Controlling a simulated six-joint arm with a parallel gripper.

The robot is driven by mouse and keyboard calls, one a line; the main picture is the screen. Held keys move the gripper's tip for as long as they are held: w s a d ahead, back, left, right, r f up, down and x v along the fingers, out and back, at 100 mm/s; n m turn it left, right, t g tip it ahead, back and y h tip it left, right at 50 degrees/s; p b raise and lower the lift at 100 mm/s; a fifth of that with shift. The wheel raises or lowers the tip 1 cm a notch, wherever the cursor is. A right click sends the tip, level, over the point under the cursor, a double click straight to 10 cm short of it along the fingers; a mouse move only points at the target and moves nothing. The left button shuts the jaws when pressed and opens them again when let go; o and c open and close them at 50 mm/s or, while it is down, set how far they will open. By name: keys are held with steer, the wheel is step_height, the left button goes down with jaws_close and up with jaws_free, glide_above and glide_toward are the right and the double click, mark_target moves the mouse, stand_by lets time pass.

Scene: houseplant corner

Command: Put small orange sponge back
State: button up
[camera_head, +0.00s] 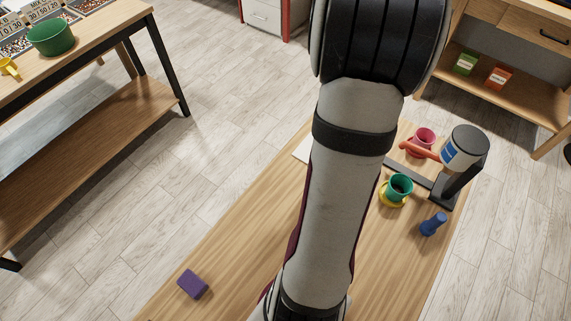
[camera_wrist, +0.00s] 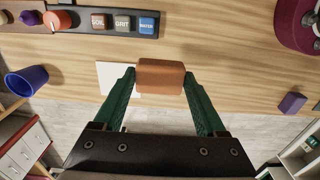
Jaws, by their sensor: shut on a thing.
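In the wrist view my gripper (camera_wrist: 159,73) has its two green fingers shut on the small orange sponge (camera_wrist: 160,84). The sponge is a plain orange-brown block held between the fingertips, seen in front of the wooden table (camera_wrist: 230,60). How far it is above the tabletop is hard to tell. A white sheet or pad (camera_wrist: 108,76) lies on the table just left of the sponge, partly hidden by the left finger. In the head view my arm hides the gripper and the sponge.
A purple block (camera_head: 193,284) lies on the table. The wrist view shows labelled blocks (camera_wrist: 122,25) and a blue cup (camera_wrist: 25,80).

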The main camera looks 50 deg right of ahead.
steer(key=w+f, duration=0.1)
steer(key=w, duration=0.2)
steer(key=w+a+f, duration=0.1)
steer(key=w+f, duration=0.1)
steer(key=w, duration=0.1)
steer(key=w+f, duration=0.2)
steer(key=w, duration=0.1)
steer(key=shift+a+f, duration=0.15)
steer(key=shift+f, duration=0.05)
steer(key=shift+w+f, duration=0.2)
steer(key=shift+f, duration=0.9)
steer(key=shift+w+f, duration=0.15)
steer(key=shift+f, duration=0.9)
steer(key=shift+f, duration=0.1)
steer(key=o, duration=1.2)
steer(key=shift+o, duration=0.2)
